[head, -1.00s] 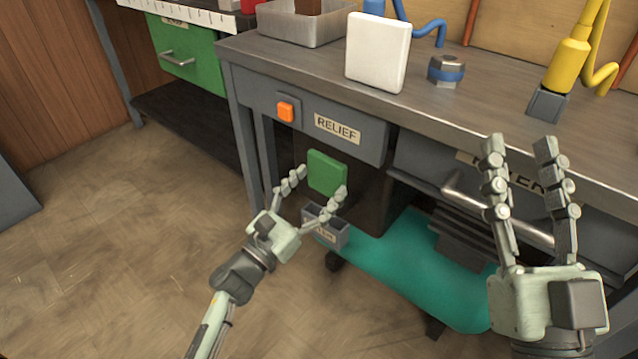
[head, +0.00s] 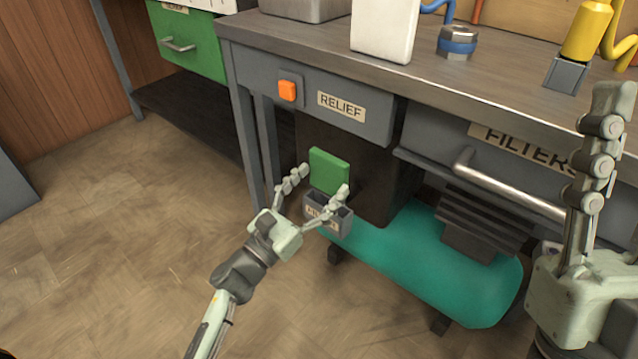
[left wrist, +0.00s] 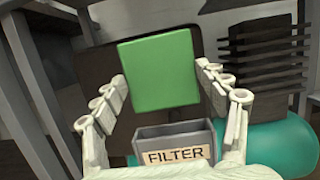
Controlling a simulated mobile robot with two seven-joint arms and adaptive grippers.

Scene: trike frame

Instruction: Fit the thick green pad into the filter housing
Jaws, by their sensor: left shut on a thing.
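The thick green pad (head: 329,170) is upright between the fingers of my left gripper (head: 324,181), which is shut on it. In the left wrist view the pad (left wrist: 158,70) fills the space between the fingertips. The filter housing (head: 322,222) is a small grey open-topped box. Its FILTER label shows in the left wrist view, where the housing (left wrist: 175,139) stands just below and beyond the pad's lower edge. I cannot tell whether they touch. My right gripper (head: 598,150) is at the right edge; only one finger shows clearly.
A black cabinet (head: 375,160) is behind the pad, under the grey bench (head: 300,42). A teal tank (head: 405,262) lies below right. A drawer handle (head: 510,188) sticks out near my right gripper. The floor at left is clear.

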